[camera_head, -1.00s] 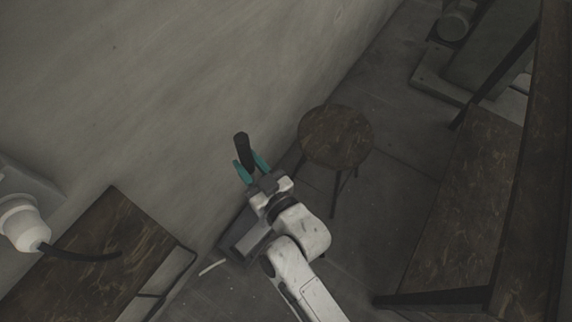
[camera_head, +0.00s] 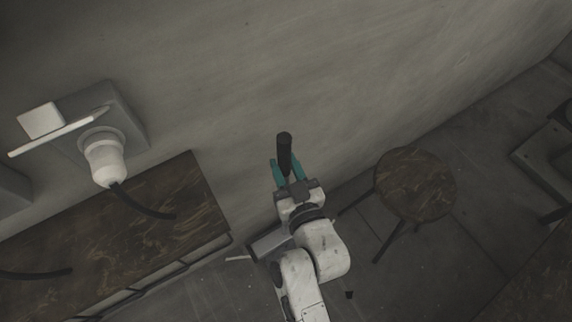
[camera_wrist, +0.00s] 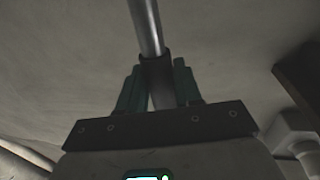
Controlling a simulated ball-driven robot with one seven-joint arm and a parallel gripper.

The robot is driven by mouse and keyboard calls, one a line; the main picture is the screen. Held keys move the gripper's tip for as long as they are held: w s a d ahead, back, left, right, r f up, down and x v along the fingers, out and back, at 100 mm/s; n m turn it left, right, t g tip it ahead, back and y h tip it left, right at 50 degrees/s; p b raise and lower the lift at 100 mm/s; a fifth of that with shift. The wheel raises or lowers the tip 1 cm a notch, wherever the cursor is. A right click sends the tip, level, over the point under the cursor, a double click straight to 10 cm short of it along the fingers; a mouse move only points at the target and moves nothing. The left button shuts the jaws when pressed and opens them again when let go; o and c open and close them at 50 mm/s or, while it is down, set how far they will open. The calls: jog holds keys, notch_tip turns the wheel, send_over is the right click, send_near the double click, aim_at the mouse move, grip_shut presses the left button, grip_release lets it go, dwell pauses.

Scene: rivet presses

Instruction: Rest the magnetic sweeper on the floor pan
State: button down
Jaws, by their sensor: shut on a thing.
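My gripper (camera_head: 286,170) has teal fingers closed on the black handle of the magnetic sweeper (camera_head: 284,145). The handle's black end stands up past the fingertips. The wrist view shows a dark sleeve and a bare metal pole (camera_wrist: 147,28) of the sweeper between the fingers. A grey block with a white strip shows low beside my arm, partly hidden by it; it may be the sweeper's head, but I cannot tell. I cannot make out the floor pan in either view.
A round brown stool (camera_head: 416,184) stands right of my arm. The wall is close ahead. Floor (camera_head: 405,275) shows between my arm and the stool.

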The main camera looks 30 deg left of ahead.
jog(key=shift+r, duration=0.3)
jog(key=shift+s+d+f, duration=0.1)
jog(key=shift+f, duration=0.15)
notch_tip(320, 180, down, 8)
jog(key=b, duration=0.8)
jog(key=shift+f+b, duration=0.1)
jog(key=shift+b, duration=0.3)
jog(key=c, duration=1.1)
grip_release()
jog(key=o, duration=0.4)
jog(key=shift+f, duration=0.1)
jog(key=shift+o, duration=0.4)
jog(key=shift+s+f, duration=0.1)
jog(key=shift+f, duration=0.2)
jog(key=o, duration=0.6)
jog(key=shift+r, duration=0.15)
